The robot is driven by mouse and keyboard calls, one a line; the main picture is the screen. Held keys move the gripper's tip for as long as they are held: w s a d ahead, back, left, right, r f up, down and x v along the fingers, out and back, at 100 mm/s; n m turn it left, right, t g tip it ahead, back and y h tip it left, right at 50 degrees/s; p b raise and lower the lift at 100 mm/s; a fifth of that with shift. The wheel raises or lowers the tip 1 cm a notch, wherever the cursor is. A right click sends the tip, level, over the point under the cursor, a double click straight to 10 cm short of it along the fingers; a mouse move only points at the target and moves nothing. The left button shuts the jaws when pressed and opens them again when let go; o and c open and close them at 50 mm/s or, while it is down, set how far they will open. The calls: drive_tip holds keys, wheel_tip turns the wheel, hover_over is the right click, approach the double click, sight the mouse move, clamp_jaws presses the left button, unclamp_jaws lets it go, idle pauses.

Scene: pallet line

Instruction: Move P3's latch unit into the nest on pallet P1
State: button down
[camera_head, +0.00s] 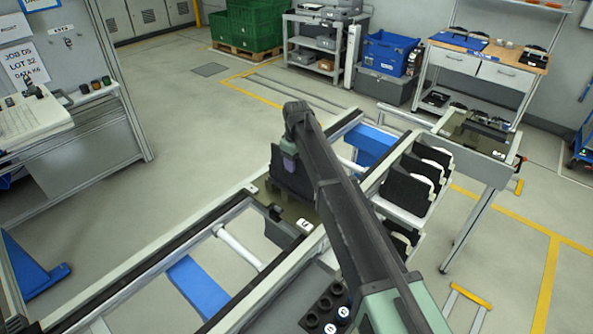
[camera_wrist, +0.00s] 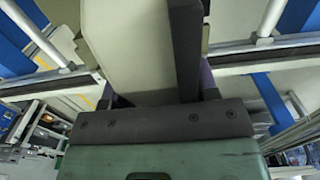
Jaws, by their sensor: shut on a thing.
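My gripper (camera_head: 291,182) hangs at the end of the arm, low over an olive pallet (camera_head: 318,243) on the near conveyor. Purple shows beside the finger. The pallet carries a white label with a dark mark that I cannot read surely and a dark grey block (camera_head: 283,232). Whether the held piece touches the pallet cannot be told.
Another pallet (camera_head: 480,132) with dark parts sits on the line at the upper right. Conveyor rails (camera_head: 180,248) flank the near pallet. Black cups (camera_head: 325,305) stand at the bottom.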

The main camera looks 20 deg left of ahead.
drive_tip(key=shift+r+p, duration=0.1)
drive_tip(key=shift+p, duration=0.2)
drive_tip(key=shift+f+b, duration=0.3)
drive_tip(key=shift+c, duration=1.9)
unclamp_jaws()
drive_tip(key=shift+r, duration=0.1)
wheel_tip(320, 180, up, 12)
drive_tip(key=p, duration=1.2)
drive_tip(key=shift+r+p, duration=0.25)
drive_tip(key=shift+p, duration=0.1)
drive_tip(key=shift+f, duration=0.1)
